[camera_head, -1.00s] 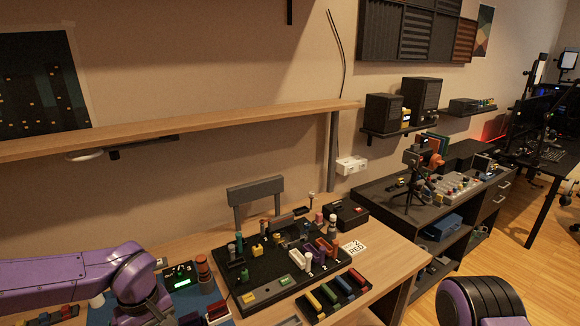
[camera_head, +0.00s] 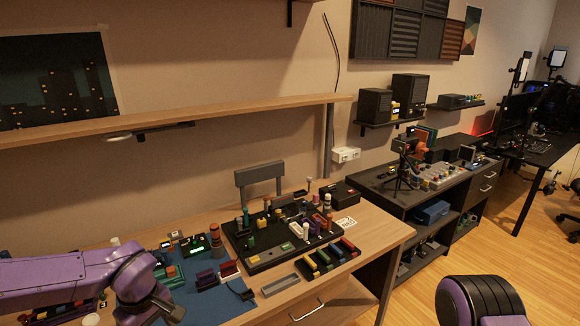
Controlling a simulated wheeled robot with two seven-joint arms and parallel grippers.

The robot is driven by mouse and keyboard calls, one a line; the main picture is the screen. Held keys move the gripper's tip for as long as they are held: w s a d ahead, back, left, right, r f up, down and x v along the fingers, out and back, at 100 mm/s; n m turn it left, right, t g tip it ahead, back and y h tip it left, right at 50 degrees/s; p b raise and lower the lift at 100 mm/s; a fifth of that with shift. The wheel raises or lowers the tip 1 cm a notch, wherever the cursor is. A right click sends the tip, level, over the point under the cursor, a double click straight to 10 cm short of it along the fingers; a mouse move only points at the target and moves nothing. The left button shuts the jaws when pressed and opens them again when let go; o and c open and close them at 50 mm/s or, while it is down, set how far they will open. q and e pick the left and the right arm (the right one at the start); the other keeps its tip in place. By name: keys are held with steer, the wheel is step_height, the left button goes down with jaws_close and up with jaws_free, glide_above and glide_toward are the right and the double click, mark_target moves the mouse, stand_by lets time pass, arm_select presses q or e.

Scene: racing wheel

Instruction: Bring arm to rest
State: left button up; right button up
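My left arm (camera_head: 80,283), purple, comes in from the left and bends down at the picture's lower edge, over the left part of the wooden table (camera_head: 376,232). Its gripper is not visible. A black and purple part of my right arm (camera_head: 482,300) shows at the bottom right, in front of the floor. The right gripper is outside the picture.
A blue mat (camera_head: 208,303) with small blocks and devices lies close to my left arm. A black board (camera_head: 268,252) with pegs and coloured pieces is right of it. A wooden shelf (camera_head: 200,116) runs above the table.

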arm_select(q)
steer(key=s+a+f+n+t+y+b, duration=0.1)
steer(key=s+a+f+t+y+b, duration=0.15)
steer(key=f, duration=0.55)
steer(key=s+a+f+n+t+y+b, duration=0.1)
steer(key=f+n+t+y+b, duration=0.15)
steer(key=f, duration=0.55)
steer(key=s+d+f+m+g+h+b, duration=0.1)
steer(key=s+f+m+b, duration=0.3)
steer(key=s+f, duration=1.3)
steer(key=s+m+g+h, duration=0.1)
steer(key=s+m, duration=0.3)
steer(key=shift+d+f+m, duration=0.2)
steer(key=shift+d+m, duration=0.15)
steer(key=shift+s, duration=0.1)
